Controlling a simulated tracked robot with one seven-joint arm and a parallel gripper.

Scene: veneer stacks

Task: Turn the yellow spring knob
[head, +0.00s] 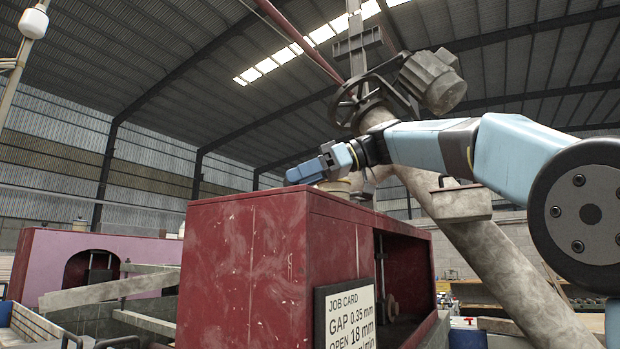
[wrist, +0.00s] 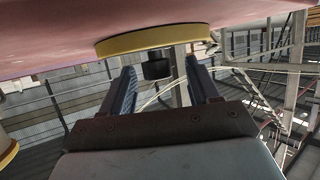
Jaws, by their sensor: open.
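A round yellow piece (wrist: 150,40), which looks like the yellow spring knob, sits against a red surface at the top of the wrist view. A short dark cylinder (wrist: 158,69) projects from its middle. My gripper (wrist: 163,80) is open, with one blue finger on each side of the dark cylinder; I see no clear contact. In the head view my gripper (head: 303,172) is just above the top of the red machine housing (head: 245,250). A pale tan-yellow round part (head: 336,185) shows under it; I cannot tell if it is the same piece.
A second yellow-rimmed part (wrist: 6,148) shows at the wrist view's left edge. A job card (head: 350,318) is on the housing's front, beside its dark opening. A thick slanted grey column (head: 480,250) and a handwheel with a motor (head: 375,100) stand behind my arm.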

